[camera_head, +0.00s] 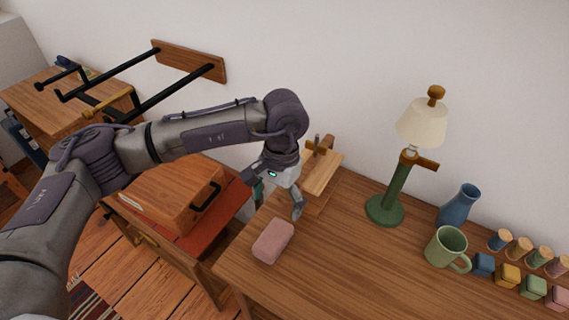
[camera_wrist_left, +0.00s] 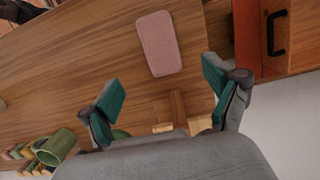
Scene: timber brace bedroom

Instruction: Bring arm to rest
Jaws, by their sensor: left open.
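My left arm comes in from the left in the head view and bends down over the table's left end. My left gripper (camera_head: 277,199) points down and is open, with nothing between its fingers. It also shows in the left wrist view (camera_wrist_left: 164,85), its green finger pads wide apart. A pink block (camera_head: 273,241) lies flat on the wooden table (camera_head: 350,265), in front of the gripper and apart from it. The block also shows in the left wrist view (camera_wrist_left: 158,43), beyond the fingertips. My right gripper is not in view.
A small wooden stand (camera_head: 322,174) is close beside the gripper. A green lamp (camera_head: 400,185), blue vase (camera_head: 458,206), green mug (camera_head: 446,247) and several coloured blocks stand further right. A wooden case (camera_head: 172,193) is left of the table. A wall rack (camera_head: 190,61) juts out behind my arm.

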